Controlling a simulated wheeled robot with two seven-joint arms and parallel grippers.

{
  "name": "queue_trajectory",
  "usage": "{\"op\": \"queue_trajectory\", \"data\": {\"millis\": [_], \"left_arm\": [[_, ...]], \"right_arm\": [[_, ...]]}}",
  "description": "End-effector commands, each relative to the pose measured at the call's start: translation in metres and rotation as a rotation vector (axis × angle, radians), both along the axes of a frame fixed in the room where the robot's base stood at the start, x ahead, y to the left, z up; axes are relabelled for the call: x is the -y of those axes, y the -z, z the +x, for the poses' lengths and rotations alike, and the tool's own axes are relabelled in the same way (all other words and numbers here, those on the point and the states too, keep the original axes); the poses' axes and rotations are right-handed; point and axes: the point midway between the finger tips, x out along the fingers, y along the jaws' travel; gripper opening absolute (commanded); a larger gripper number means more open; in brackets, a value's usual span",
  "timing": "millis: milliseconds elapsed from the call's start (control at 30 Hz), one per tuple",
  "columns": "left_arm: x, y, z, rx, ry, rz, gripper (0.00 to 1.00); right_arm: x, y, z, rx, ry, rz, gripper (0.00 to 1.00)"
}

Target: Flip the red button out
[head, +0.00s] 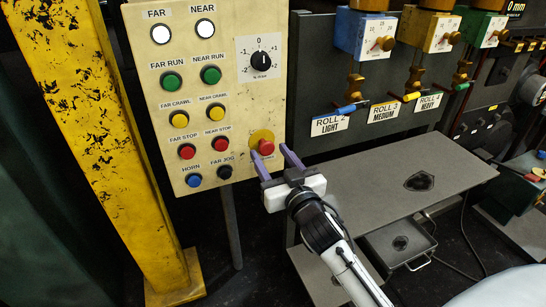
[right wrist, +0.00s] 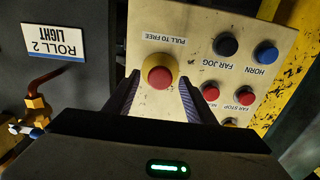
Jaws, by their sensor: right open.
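The red button (head: 266,147) is a mushroom button on a yellow round base at the lower right of the cream control panel. In the right wrist view the red button (right wrist: 160,77) sits under the label PULL TO FREE, which appears upside down. My right gripper (head: 268,152) is open, with its two purple fingers pointing at the panel, one on each side of the button. In the right wrist view the fingers of the right gripper (right wrist: 160,84) show a gap on both sides of the red cap; I cannot tell how deep they reach. My left gripper is not in view.
The control panel (head: 230,110) also carries FAR STOP (head: 187,152) and NEAR STOP (head: 221,144) red buttons, a black FAR JOG button (head: 225,172) and a black dial (head: 261,61). A grey shelf (head: 360,190) lies right of my gripper. A yellow post (head: 95,130) stands at left.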

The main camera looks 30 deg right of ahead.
Motion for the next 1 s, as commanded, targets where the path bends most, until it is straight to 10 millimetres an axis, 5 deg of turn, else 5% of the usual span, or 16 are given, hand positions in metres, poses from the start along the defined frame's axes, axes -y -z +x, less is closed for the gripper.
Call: {"op": "queue_trajectory", "data": {"millis": [167, 600, 1000], "left_arm": [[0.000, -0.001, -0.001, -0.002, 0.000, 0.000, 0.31], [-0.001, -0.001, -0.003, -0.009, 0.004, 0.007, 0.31], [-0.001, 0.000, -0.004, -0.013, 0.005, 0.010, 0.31]], "right_arm": [[-0.002, 0.001, -0.012, -0.002, 0.000, 0.001, 0.50], [-0.014, 0.001, -0.089, -0.004, 0.002, 0.002, 0.50], [-0.016, 0.000, -0.103, 0.000, 0.001, 0.000, 0.50]]}}
